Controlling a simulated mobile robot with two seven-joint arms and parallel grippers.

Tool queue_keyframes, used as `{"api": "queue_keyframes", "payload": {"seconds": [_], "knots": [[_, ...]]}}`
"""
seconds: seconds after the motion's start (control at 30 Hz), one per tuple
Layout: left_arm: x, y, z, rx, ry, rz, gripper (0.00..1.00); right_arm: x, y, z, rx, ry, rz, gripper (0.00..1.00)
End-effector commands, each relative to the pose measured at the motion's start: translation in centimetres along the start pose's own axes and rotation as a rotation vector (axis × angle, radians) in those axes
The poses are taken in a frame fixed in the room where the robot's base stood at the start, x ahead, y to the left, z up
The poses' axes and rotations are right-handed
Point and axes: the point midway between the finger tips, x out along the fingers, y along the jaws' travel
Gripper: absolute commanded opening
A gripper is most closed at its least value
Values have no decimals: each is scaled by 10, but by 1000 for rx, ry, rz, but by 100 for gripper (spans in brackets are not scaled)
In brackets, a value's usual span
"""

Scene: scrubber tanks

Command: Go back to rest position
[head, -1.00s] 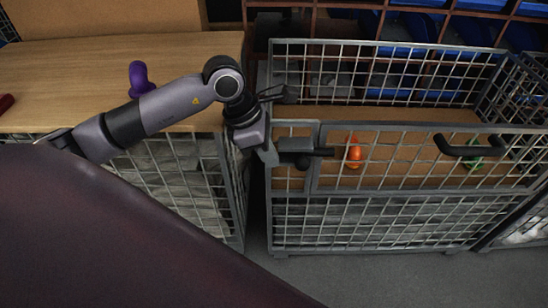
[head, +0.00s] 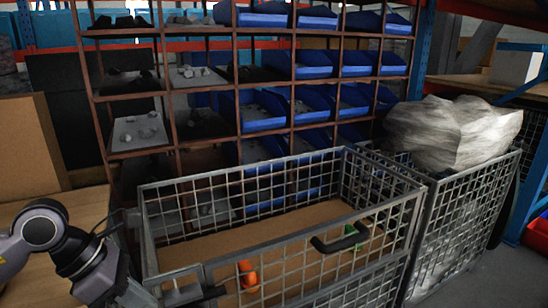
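My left arm comes in at the lower left of the head view. Its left gripper (head: 136,293) is at the bottom edge, beside the near left corner of a wire mesh cage (head: 290,240). Its fingers are not clear against the grey frame and are partly cut off, so I cannot tell whether they are open or touching the cage. My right gripper is not in view.
An orange object (head: 248,274) and a green object (head: 361,232) are in the cage, behind its front mesh with a black handle (head: 340,238). Shelves with blue bins (head: 262,110) stand behind. A second cage (head: 465,205) holds a wrapped bulky load (head: 452,132) at right.

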Motion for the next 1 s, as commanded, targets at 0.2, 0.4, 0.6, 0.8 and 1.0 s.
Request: {"api": "queue_keyframes", "payload": {"seconds": [0.2, 0.4, 0.6, 0.8, 1.0], "knots": [[44, -82, 67, -253, -454, -436, 0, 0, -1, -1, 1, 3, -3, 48], [34, -102, 111, -718, -854, -789, 0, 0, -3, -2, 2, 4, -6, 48], [38, -64, 102, -1365, -1160, -1030, 0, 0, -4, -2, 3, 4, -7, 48], [90, -25, 32, -2145, -1322, -1116, 0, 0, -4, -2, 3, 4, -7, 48], [167, -43, -61, 2559, 1127, 903, 0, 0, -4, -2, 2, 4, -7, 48]]}}
